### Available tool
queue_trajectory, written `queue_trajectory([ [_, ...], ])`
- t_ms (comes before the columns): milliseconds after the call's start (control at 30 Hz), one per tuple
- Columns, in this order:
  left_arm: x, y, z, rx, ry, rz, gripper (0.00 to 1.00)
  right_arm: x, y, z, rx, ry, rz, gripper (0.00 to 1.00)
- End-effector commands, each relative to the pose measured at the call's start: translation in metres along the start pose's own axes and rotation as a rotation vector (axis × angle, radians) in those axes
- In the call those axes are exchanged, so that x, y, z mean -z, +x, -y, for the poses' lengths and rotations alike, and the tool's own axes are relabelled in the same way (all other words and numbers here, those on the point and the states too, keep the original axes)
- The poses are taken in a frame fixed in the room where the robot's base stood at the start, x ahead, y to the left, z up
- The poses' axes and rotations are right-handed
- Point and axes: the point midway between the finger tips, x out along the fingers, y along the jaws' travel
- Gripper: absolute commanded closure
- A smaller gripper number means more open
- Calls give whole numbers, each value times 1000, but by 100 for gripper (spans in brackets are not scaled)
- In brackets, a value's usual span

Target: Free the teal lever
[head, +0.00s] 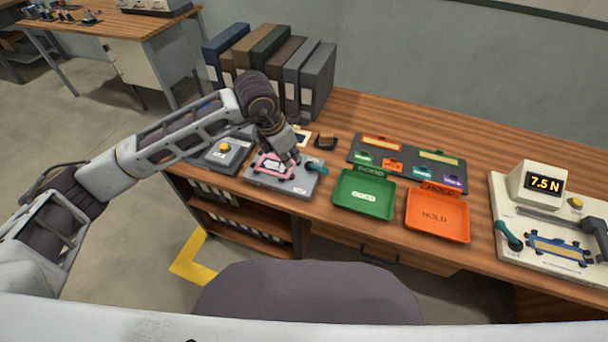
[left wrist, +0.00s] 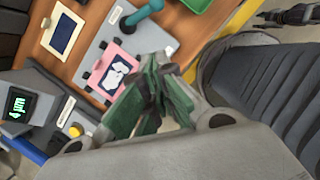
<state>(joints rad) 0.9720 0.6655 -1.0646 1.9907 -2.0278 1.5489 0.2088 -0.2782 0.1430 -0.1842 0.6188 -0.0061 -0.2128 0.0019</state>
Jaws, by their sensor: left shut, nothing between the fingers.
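A teal lever (head: 317,168) sits at the right end of a grey fixture plate (head: 290,187). In the left wrist view the lever (left wrist: 143,12) lies near the top, tilted. A pink frame (head: 268,168) around a pale piece is on the same plate, left of the lever; it also shows in the left wrist view (left wrist: 98,75). My left gripper (head: 292,160) is above the plate, between the pink frame and the lever, and hides part of both. Its green-padded fingers (left wrist: 160,75) are together and empty. A second teal lever (head: 508,236) is on the force tester at the right. My right gripper is not in view.
A green tray (head: 363,212) and an orange tray (head: 436,234) lie right of the fixture. A gauge with a yellow button (head: 223,147) is at its left. Upright binders (head: 317,80) stand behind. The force tester (head: 538,180) reads 7.5 N.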

Motion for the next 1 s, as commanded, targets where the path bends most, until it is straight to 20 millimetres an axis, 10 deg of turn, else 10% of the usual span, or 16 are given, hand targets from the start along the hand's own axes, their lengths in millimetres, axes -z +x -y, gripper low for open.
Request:
queue_trajectory([
  [567,-1,3,0,-1,-19,5,100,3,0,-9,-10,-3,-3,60],
  [1000,-1,45,1,0,-19,4,100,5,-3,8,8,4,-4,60],
])
